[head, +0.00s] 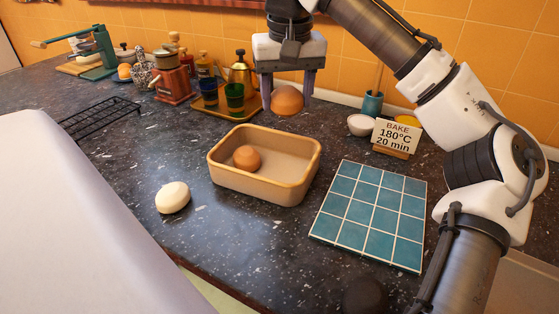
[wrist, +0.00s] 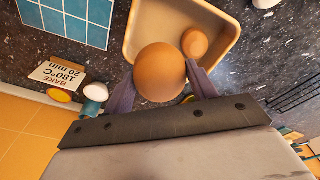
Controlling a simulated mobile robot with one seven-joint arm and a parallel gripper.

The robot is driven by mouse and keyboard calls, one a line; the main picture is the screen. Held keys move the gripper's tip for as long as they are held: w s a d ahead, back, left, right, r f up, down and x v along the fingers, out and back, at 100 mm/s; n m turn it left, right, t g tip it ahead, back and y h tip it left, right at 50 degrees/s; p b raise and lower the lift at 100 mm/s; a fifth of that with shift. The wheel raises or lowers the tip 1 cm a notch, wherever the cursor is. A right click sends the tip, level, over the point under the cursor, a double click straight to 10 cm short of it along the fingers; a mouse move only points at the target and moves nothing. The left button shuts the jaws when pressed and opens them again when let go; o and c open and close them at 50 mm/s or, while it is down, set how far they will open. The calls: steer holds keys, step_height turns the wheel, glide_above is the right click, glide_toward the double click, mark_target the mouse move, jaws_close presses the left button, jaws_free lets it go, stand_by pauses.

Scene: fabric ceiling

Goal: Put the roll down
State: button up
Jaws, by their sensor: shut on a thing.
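My gripper (head: 287,100) is shut on a round brown roll (head: 287,99), held in the air above and behind the tan baking dish. The held roll also shows large between the fingers in the wrist view (wrist: 160,72). The rectangular baking dish (head: 255,193) stands on the dark counter, and it also shows in the wrist view (wrist: 135,30). A second brown roll (head: 247,158) lies inside the dish towards its left side; the wrist view shows it too (wrist: 194,42). A pale, dough-like roll (head: 173,197) lies on the counter left of the dish.
A blue tiled board (head: 372,212) lies right of the dish. Behind it stand a baking sign (head: 397,136), a white bowl (head: 361,125) and a teal cup (head: 372,103). A tray with green cups (head: 235,98), a red grinder (head: 173,80) and a black wire rack (head: 98,118) are at the back left.

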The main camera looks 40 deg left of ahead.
mark_target(285, 176)
step_height(285, 176, down, 16)
steer(key=shift+f, duration=0.15)
stand_by(0.3)
steer(key=shift+f, duration=0.1)
steer(key=o, duration=0.7)
steer(key=r, duration=0.8)
steer(key=d+r, duration=0.1)
steer(key=r, duration=0.3)
steer(key=shift+s+r, duration=0.1)
steer(key=shift+s, duration=0.3)
